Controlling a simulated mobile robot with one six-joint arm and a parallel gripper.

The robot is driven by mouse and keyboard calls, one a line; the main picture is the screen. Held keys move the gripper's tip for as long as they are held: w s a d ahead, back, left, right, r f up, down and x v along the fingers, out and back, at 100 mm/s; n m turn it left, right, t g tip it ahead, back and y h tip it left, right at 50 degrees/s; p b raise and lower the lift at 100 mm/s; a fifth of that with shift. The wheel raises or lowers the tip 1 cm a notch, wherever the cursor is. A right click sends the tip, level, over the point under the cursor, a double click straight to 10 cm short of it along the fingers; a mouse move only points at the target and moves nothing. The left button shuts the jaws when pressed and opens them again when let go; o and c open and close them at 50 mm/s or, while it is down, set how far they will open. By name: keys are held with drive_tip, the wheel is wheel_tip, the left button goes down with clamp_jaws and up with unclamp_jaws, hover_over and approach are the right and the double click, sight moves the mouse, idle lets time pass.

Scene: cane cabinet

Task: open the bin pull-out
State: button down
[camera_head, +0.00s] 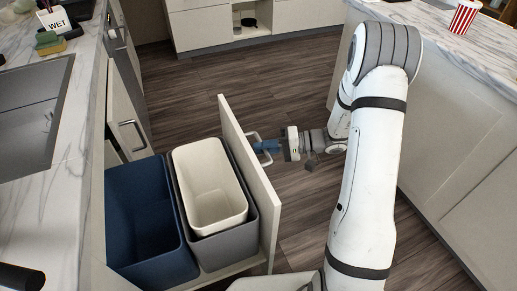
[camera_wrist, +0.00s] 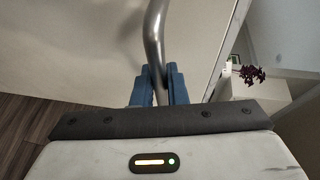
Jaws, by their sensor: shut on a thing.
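The bin pull-out (camera_head: 251,172) stands well out from the cabinet, its pale front panel upright. Behind the panel are a navy bin (camera_head: 120,188), a grey bin (camera_head: 236,246) and a cream bin (camera_head: 240,203) set in the grey one. A metal bar handle (camera_head: 255,138) is on the outer face of the panel. My gripper (camera_head: 266,146) comes from the right and is shut on this handle with its blue fingers. In the wrist view the handle (camera_wrist: 153,40) runs down between the blue fingertips (camera_wrist: 159,82). The handle's lower part is hidden by my gripper.
A marble counter with a sink (camera_head: 28,115) runs along the left. A cabinet island (camera_head: 455,150) stands on the right, with a striped cup (camera_head: 464,16) on top. Wooden floor (camera_head: 200,85) lies clear between them.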

drive_tip(key=shift+s+a+f, duration=0.1)
drive_tip(key=c, duration=1.5)
unclamp_jaws()
drive_tip(key=shift+o, duration=0.2)
drive_tip(key=shift+s, duration=0.1)
drive_tip(key=d+r, duration=0.1)
drive_tip(key=d, duration=0.6)
drive_tip(key=shift+s+d+r, duration=0.25)
drive_tip(key=shift+s+d, duration=0.05)
drive_tip(key=shift+d, duration=0.05)
